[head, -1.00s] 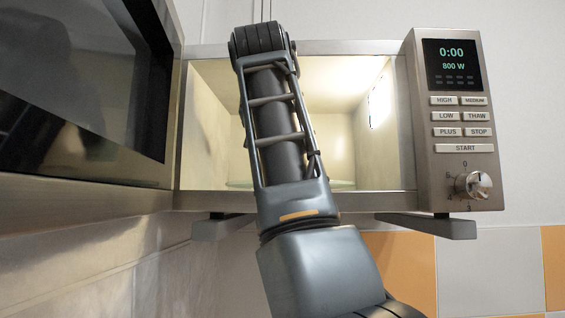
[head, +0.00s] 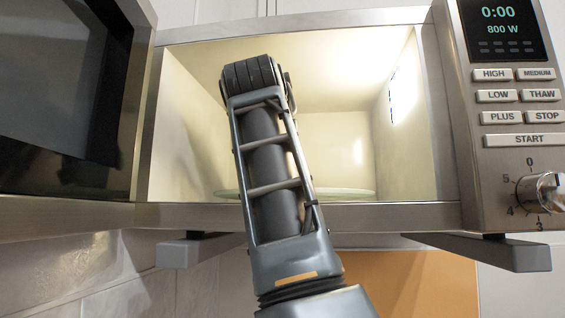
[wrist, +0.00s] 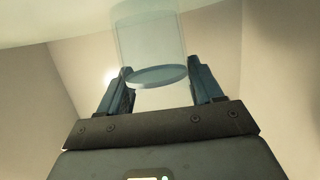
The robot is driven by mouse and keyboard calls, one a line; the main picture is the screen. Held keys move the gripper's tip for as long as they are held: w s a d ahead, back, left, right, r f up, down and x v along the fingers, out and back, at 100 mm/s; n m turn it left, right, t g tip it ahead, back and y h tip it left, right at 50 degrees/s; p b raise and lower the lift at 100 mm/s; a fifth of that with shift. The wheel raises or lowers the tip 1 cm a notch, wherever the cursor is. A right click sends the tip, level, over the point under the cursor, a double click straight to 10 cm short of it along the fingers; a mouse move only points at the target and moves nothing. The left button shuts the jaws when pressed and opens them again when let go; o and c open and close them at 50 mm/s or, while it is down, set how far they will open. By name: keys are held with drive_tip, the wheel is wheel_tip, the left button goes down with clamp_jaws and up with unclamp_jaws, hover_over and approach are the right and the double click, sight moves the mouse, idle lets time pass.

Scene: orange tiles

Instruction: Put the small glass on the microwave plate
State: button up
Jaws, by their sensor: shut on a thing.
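The small glass (wrist: 149,38) is clear and shows between the two fingers of my gripper (wrist: 158,70) in the wrist view. My gripper is shut on it. The microwave plate (wrist: 35,28) is a pale translucent disc across the top of the wrist view, close to the glass; I cannot tell whether they touch. In the head view the plate (head: 345,194) lies on the floor of the lit microwave, partly behind my arm. My gripper and the glass are hidden behind my arm there.
The microwave (head: 300,216) is open, with its dark door (head: 65,95) swung out to the left. Its side wall (head: 405,125) and the control panel (head: 515,110) stand to the right. My arm reaches in through the opening, with free room on both sides.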

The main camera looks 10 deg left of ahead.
drive_tip(key=shift+d+f, duration=0.1)
drive_tip(key=shift+f, duration=0.05)
drive_tip(key=o, duration=1.4)
drive_tip(key=shift+c, duration=0.2)
drive_tip(key=shift+r, duration=0.25)
drive_tip(key=b+v, duration=0.1)
drive_tip(key=v, duration=1.1)
